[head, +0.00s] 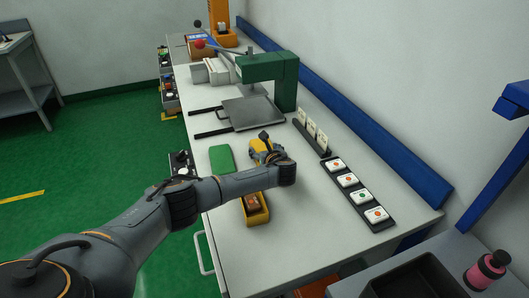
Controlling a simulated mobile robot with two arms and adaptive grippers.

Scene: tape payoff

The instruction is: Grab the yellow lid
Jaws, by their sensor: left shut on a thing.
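The yellow lid (258,146) is at the middle of the long bench, partly hidden by my left gripper (266,150). The gripper reaches over from the left and is shut on the lid. The fingertips are largely hidden behind the wrist, and I cannot tell whether the lid touches the bench. A yellow open box (258,217) with a brownish-orange thing in it stands nearer, just below my wrist. My right gripper is out of view.
A green flat lid (221,158) lies left of the gripper. A green press (284,80) with a grey plate (252,112) stands behind. A dark rack (375,217) with several white tiles lies at right. The bench front (290,262) is clear.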

